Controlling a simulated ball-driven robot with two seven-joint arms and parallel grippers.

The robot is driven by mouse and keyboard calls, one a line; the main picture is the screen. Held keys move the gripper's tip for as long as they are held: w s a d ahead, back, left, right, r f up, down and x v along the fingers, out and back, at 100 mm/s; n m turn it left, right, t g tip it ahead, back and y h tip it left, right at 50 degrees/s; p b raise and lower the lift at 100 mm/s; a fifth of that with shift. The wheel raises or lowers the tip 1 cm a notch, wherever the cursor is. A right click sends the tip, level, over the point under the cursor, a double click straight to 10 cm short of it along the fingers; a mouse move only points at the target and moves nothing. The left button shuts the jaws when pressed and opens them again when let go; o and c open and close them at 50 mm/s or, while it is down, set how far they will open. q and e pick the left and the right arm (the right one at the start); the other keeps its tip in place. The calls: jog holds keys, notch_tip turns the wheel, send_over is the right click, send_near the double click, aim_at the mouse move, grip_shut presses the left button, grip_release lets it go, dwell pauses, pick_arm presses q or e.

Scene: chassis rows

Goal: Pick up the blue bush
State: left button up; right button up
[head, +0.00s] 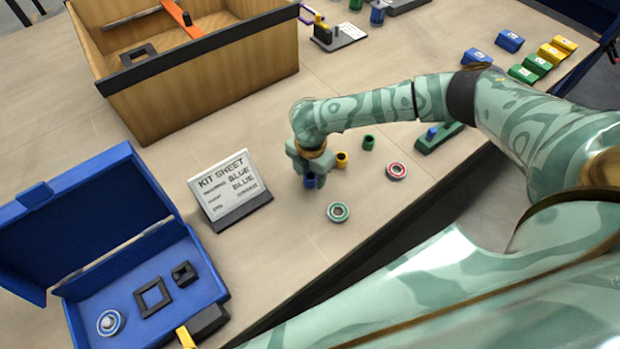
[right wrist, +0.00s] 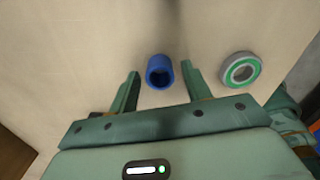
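The blue bush (head: 310,180) is a small blue cylinder with a hole, standing on the table, partly hidden by my right gripper in the head view. In the right wrist view the blue bush (right wrist: 160,72) lies between the open fingertips, with a gap on each side. My right gripper (head: 308,172) is open and points down at the bush; its two fingers show clearly in the right wrist view (right wrist: 160,82). My left gripper is not in view.
Near the bush are a yellow bush (head: 341,160), a green bush (head: 368,142), a red-ringed bearing (head: 396,171) and a green-ringed bearing (head: 338,212). A kit sheet sign (head: 230,188) stands left. An open blue case (head: 205,262) and a wooden crate (head: 215,80) lie farther out.

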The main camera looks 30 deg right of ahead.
aim_at(309, 176)
jog(key=c, duration=0.7)
jog(key=shift+r+p, duration=0.3)
jog(key=shift+r, duration=0.25)
notch_tip(309, 176, up, 3)
jog(key=shift+a+p, duration=0.1)
jog(key=shift+p, duration=0.7)
jog(key=s+a+r+p, duration=0.2)
jog(key=s+a+r, duration=0.1)
jog(key=s+a+r+p, duration=0.2)
jog(key=s+a+r, duration=0.1)
jog(key=a, duration=0.1)
jog(key=s+a+r+p, duration=0.2)
jog(key=s+a+r, duration=0.1)
jog(key=shift+s+a, duration=0.1)
jog(key=shift+a, duration=0.1)
